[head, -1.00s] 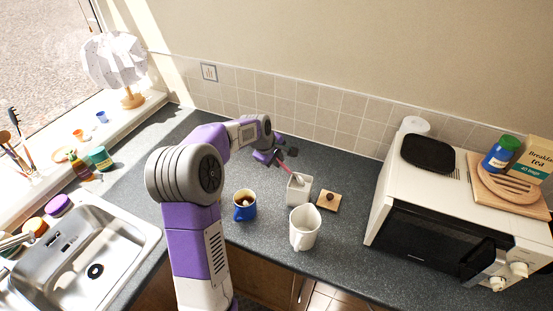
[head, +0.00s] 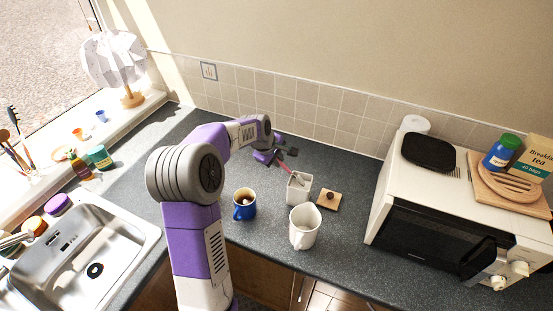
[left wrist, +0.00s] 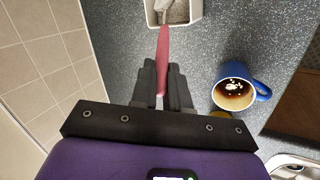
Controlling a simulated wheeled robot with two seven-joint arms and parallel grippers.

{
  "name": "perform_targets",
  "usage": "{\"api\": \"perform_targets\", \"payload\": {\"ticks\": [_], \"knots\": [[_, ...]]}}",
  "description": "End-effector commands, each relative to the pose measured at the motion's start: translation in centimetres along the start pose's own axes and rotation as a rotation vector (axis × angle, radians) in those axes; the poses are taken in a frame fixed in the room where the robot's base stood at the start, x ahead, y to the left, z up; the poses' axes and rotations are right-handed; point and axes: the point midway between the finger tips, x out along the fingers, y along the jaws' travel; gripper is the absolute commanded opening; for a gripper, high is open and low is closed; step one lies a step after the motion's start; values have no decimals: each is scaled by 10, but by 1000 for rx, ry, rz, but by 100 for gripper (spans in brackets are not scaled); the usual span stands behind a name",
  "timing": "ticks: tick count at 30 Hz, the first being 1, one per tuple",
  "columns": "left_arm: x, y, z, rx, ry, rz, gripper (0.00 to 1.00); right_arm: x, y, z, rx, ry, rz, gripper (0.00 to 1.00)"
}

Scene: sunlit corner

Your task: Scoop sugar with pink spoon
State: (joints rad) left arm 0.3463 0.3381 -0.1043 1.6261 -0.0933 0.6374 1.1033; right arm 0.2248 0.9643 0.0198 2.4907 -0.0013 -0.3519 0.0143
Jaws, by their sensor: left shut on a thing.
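My left gripper (head: 284,157) is shut on the handle of the pink spoon (left wrist: 162,60), just behind the white square sugar pot (head: 299,190). The spoon slants down from the fingers into the open pot. In the left wrist view my gripper (left wrist: 163,82) holds the handle, and the spoon's far end is inside the pot (left wrist: 151,15), over pale grey-white contents. Whether the bowl holds sugar is hard to tell. A blue mug (head: 244,205) with brown drink and white flecks stands left of the pot; it also shows in the left wrist view (left wrist: 262,91).
A white jug (head: 304,228) stands in front of the pot. A wooden lid with a dark knob (head: 329,201) lies right of it. The microwave (head: 440,220) is further right, the sink (head: 80,255) at left. The tiled wall is behind.

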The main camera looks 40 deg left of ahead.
Motion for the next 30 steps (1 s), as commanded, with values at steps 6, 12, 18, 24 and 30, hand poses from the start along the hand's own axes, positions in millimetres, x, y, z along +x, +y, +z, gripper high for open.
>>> {"api": "perform_targets", "payload": {"ticks": [6,12,18,24,30], "knots": [[3,-1,0,0,0,0,0,2,1,0,0,0,0,55],[5,-2,0,0,0,0,0,4,1,0,0,0,0,55],[7,-3,0,0,0,0,0,5,2,0,0,0,0,55],[9,-4,0,0,0,0,0,7,3,0,0,0,0,55],[10,-5,0,0,0,0,0,7,3,0,0,0,0,55]]}}
